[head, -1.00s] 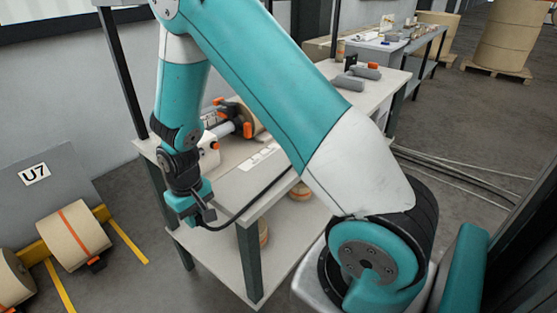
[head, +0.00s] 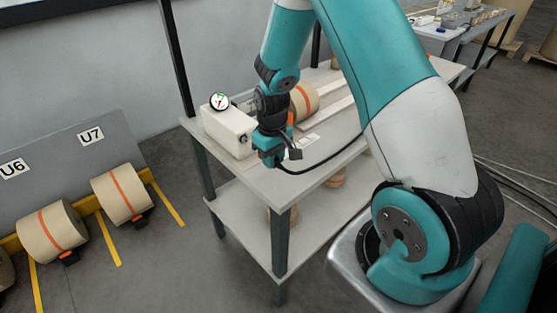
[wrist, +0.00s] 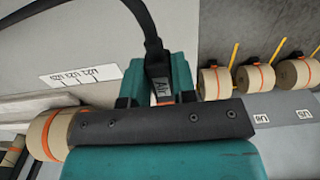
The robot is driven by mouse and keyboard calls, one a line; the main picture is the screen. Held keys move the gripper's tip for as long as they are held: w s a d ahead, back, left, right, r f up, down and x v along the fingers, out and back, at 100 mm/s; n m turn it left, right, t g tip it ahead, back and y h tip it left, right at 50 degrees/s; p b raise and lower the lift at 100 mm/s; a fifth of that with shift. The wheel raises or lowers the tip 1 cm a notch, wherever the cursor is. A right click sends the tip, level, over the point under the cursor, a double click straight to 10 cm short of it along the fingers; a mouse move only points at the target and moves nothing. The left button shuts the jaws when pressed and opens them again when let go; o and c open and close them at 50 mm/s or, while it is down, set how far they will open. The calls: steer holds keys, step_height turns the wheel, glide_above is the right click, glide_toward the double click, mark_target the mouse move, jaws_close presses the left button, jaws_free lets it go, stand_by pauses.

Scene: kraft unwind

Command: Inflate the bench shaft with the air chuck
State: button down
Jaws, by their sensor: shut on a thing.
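My gripper (head: 276,155) is over the left front part of the bench. It is shut on the air chuck, whose "AIR" label (wrist: 159,91) and black hose show between the fingers in the wrist view. In the head view the hose trails right across the bench. The bench shaft (head: 245,105) shows only in part, between a white box with a round gauge (head: 219,101) and a kraft roll with an orange band (head: 303,103). My wrist hides part of it. The chuck looks apart from the shaft. The shaft's valve cannot be made out.
The bench top (head: 268,183) has a clear front strip and a white label strip. Its lower shelf (head: 245,232) holds small rolls. A second table stands at the back right.

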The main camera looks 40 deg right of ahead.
steer(key=shift+w+a, duration=0.1)
steer(key=shift+w, duration=1.5)
steer(key=shift+w+r, duration=0.1)
steer(key=shift+w, duration=0.25)
stand_by(6.0)
